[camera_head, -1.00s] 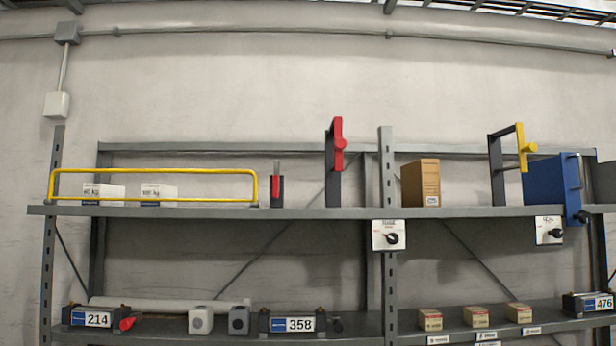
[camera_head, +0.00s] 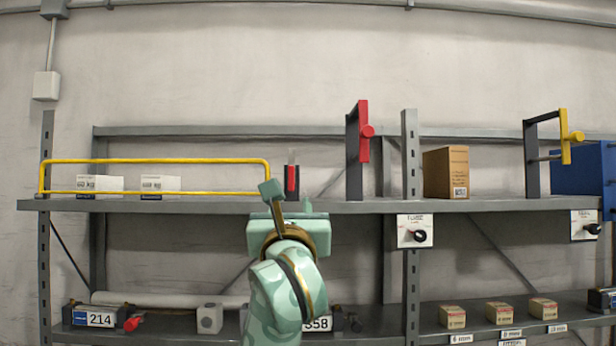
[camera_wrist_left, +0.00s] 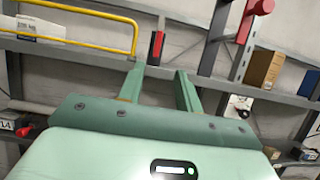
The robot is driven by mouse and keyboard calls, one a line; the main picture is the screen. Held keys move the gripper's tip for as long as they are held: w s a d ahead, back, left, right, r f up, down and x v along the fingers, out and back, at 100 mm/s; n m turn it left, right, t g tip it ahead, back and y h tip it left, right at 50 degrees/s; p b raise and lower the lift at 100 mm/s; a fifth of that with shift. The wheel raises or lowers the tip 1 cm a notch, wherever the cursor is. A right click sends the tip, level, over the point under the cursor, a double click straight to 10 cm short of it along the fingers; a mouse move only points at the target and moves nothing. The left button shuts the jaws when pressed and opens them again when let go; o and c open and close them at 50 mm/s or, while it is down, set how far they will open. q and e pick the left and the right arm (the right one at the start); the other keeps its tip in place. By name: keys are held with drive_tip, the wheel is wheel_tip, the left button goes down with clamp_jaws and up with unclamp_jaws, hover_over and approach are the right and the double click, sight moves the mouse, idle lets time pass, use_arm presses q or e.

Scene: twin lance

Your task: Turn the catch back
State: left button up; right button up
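A small black block with a red lever (camera_head: 292,178) stands on the upper shelf, right of the yellow rail. It shows upright in the left wrist view (camera_wrist_left: 156,45). A red handle with a round knob (camera_head: 364,131) sits on a dark upright frame to its right. A yellow handle (camera_head: 566,136) sits on another dark frame at the far right. I cannot tell which is the catch. My left gripper (camera_head: 290,204) is open and empty in front of the upper shelf edge. In the left wrist view its fingers (camera_wrist_left: 158,84) point towards the small red lever, apart from it.
A yellow rail (camera_head: 155,161) fronts white boxes (camera_head: 160,184) on the left. A cardboard box (camera_head: 446,172) and a blue box (camera_head: 585,178) stand on the right. A rotary switch (camera_head: 415,235) hangs below the shelf edge (camera_head: 350,207). Numbered units and small boxes line the lower shelf.

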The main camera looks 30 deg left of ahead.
sight(291, 178)
use_arm(q)
drive_tip(key=p+x, duration=0.4)
drive_tip(key=x, duration=1.1)
drive_tip(key=shift+s+a, duration=0.1)
drive_tip(key=shift+a, duration=0.1)
drive_tip(key=shift+w+a, duration=0.35)
drive_tip(key=shift+w, duration=0.25)
clamp_jaws()
